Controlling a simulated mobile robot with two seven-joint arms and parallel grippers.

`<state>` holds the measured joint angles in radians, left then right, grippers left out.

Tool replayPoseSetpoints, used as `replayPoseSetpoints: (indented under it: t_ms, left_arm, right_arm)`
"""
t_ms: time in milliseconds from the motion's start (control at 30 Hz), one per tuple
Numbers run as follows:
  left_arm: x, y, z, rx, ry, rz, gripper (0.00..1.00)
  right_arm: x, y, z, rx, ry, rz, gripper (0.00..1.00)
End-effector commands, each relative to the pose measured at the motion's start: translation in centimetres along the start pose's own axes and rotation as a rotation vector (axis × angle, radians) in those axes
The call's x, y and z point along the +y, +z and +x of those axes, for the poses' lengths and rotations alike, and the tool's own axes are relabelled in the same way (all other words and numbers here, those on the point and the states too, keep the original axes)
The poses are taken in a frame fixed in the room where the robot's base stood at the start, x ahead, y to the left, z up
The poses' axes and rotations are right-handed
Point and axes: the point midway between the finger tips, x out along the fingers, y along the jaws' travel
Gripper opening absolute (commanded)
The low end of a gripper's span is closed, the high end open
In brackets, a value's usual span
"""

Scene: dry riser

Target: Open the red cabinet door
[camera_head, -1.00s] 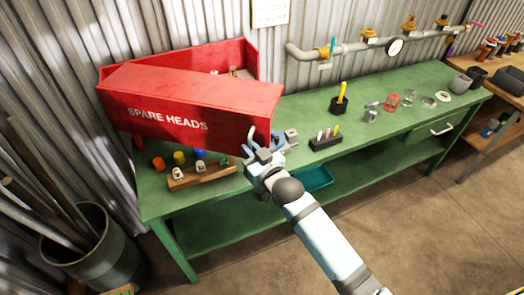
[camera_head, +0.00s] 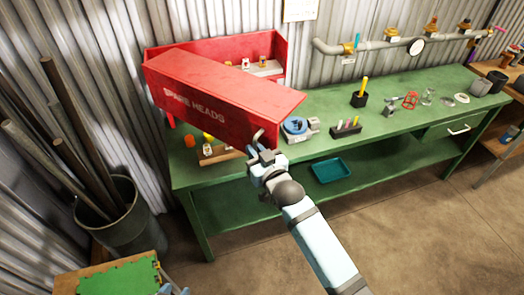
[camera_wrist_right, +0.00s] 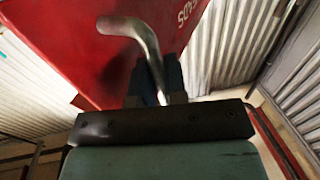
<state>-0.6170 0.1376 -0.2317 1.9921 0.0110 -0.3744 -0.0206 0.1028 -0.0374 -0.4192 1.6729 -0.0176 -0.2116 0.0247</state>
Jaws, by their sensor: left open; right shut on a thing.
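The red cabinet (camera_head: 215,48) stands on the green bench against the corrugated wall. Its red door (camera_head: 225,95), lettered SPARE HEADS, stands partly open, swung out over the bench; several small items show inside behind it. My right gripper (camera_head: 262,152) is shut on the bent metal door handle (camera_head: 257,137) at the door's free end. In the right wrist view the handle (camera_wrist_right: 140,38) runs down between the fingers (camera_wrist_right: 160,85), with the red door (camera_wrist_right: 75,40) behind. The tip of my left gripper (camera_head: 172,290) shows at the bottom edge, apart from the cabinet, open.
The green bench (camera_head: 385,128) holds a blue round item (camera_head: 295,127), a black marker holder (camera_head: 347,130) and a wooden block (camera_head: 220,155) near the door. A bin of poles (camera_head: 125,225) stands at left. A green-topped surface (camera_head: 115,278) lies at bottom left. The floor in front is clear.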

Motion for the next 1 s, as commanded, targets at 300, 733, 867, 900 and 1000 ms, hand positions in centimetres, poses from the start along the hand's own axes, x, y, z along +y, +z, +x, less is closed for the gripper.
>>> replayPoseSetpoints:
  t_ms: [300, 733, 867, 900, 1000]
  left_arm:
    - [0.0, 0.0, 0.0, 0.001, 0.000, 0.000, 0.43]
    - [0.0, 0.0, 0.1, 0.001, -0.001, 0.000, 0.43]
    - [-0.1, 0.0, 0.1, 0.001, -0.001, 0.000, 0.43]
    - [-0.1, 0.0, 0.1, 0.001, -0.001, 0.000, 0.43]
    - [-0.1, 0.2, 0.2, 0.001, -0.001, 0.000, 0.43]
  right_arm:
    - [-0.4, -0.1, 0.2, 0.002, -0.005, 0.000, 0.00]
    - [-0.3, -0.1, 0.2, 0.001, -0.004, 0.001, 0.22]
    - [-0.3, 0.0, 0.0, 0.001, -0.004, 0.000, 0.22]
    - [-0.3, 0.0, -0.2, 0.001, -0.004, 0.000, 0.22]
    - [-0.3, 0.2, -1.3, -0.001, -0.003, 0.000, 0.22]
